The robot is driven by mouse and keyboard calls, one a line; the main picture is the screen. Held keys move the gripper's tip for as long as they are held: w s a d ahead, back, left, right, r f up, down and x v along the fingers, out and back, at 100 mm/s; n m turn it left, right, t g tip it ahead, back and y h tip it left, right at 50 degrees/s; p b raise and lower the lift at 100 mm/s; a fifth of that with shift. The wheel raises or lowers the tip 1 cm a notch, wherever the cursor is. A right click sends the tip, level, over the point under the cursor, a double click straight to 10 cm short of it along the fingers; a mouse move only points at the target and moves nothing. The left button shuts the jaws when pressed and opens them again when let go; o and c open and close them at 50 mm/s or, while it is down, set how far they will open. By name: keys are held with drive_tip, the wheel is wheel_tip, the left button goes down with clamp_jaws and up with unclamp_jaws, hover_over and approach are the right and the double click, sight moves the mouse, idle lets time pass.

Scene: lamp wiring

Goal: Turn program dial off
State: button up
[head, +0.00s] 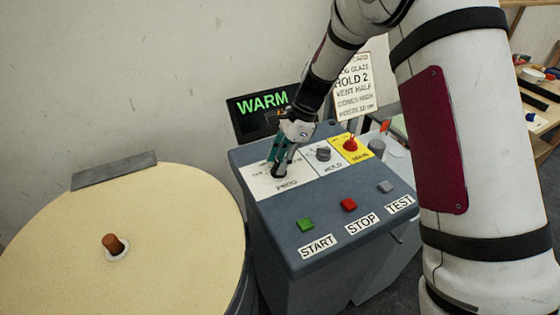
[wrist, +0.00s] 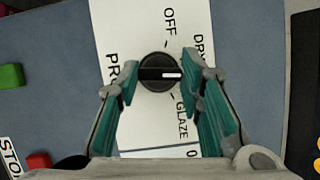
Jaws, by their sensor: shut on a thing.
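The program dial (wrist: 155,73) is a round black knob on a white plate (wrist: 107,30). Its white pointer mark faces right in the wrist view, toward the right finger and away from the OFF label (wrist: 170,20). DRY and GLAZE labels are on the right, partly hidden. My gripper (head: 279,170) reaches down onto the PROG plate in the head view and mostly hides the dial there. In the wrist view my gripper (wrist: 163,75) has its teal fingers on both sides of the dial, shut on it.
The grey console also carries a HOLD knob (head: 323,153), a red MAIN switch (head: 350,145), and green START (head: 305,224), red STOP (head: 349,204) and grey TEST (head: 385,187) buttons. A display (head: 263,103) behind reads WARM. A round kiln lid (head: 60,240) stands left.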

drive_tip(key=n+b, duration=0.1)
drive_tip(key=n, duration=0.1)
drive_tip(key=n+g+b, duration=0.1)
drive_tip(key=shift+w+f+n+h, duration=0.15)
drive_tip(key=shift+w+n+h, duration=0.05)
drive_tip(key=shift+n+h, duration=0.2)
drive_tip(key=n+g+b, duration=0.1)
drive_tip(key=n+b, duration=0.1)
drive_tip(key=n, duration=0.1)
drive_tip(key=shift+a+n+h, duration=0.1)
drive_tip(key=shift+n+h, duration=0.2)
drive_tip(key=shift+h, duration=0.1)
drive_tip(key=n+g+h+b, duration=0.1)
drive_tip(key=n, duration=0.2)
drive_tip(key=shift+a+n+b, duration=0.1)
drive_tip(key=shift+n+b, duration=0.25)
drive_tip(key=shift+n, duration=0.05)
drive_tip(key=shift+a+n+h+b, duration=0.1)
drive_tip(key=shift+n+h+b, duration=0.65)
drive_tip(key=shift+n, duration=1.25)
drive_tip(key=o, duration=1.2)
drive_tip(key=shift+c, duration=0.2)
